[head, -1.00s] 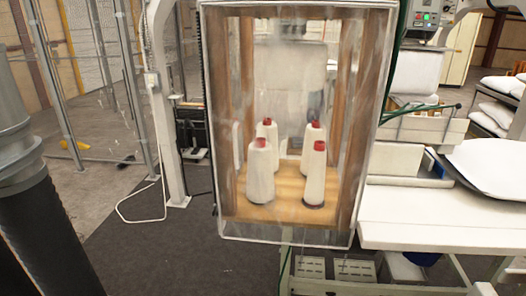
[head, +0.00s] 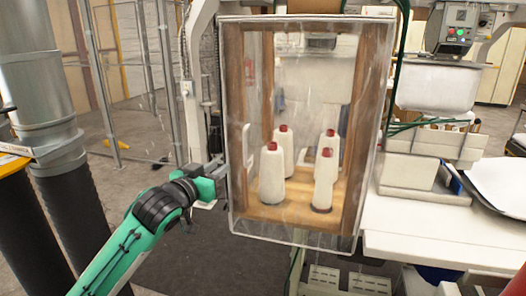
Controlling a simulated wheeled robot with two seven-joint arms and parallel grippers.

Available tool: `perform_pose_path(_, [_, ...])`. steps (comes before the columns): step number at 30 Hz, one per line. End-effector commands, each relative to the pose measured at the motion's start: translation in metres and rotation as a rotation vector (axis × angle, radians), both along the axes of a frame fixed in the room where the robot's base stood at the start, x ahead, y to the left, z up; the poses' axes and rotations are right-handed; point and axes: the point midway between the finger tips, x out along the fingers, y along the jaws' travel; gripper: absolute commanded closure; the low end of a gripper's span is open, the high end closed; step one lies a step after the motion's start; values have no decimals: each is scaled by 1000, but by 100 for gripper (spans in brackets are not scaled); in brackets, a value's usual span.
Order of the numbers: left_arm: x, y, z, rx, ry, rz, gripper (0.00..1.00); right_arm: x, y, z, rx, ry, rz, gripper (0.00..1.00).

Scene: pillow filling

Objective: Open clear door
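The clear door (head: 300,120) covers the front of a wooden cabinet in the middle of the head view, and it looks shut. My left gripper (head: 222,178) is at the door's left edge, around mid-to-lower height. Its fingers point right, toward the edge. I cannot tell whether they touch the door or how far apart they are. Of my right arm, only a red part may show at the bottom right corner; its gripper is not in view.
A white table (head: 420,235) stands to the right, with a dark-rimmed white tray (head: 500,185) on it. A control box (head: 458,30) with a green light is at the upper right. A large grey pipe (head: 45,110) stands at the left. Dark floor mat lies below.

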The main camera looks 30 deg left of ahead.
Motion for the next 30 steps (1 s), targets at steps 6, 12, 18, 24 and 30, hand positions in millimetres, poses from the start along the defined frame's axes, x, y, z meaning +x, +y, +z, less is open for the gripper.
perform_pose_path(6, [2,-5,14,4,-19,-9,75,2,-1,4,0,-3,0,64])
perform_pose_path(12, [34,-3,15,3,-19,-8,75,-2,-2,12,-2,0,1,64])
perform_pose_path(18, [74,-2,15,3,-19,-8,75,-4,-6,22,-6,2,2,64])
perform_pose_path(24, [108,-1,14,4,-18,-9,75,-4,-8,31,-8,2,4,64])
perform_pose_path(30, [127,0,13,6,-18,-9,75,-4,-8,35,-8,2,4,64])
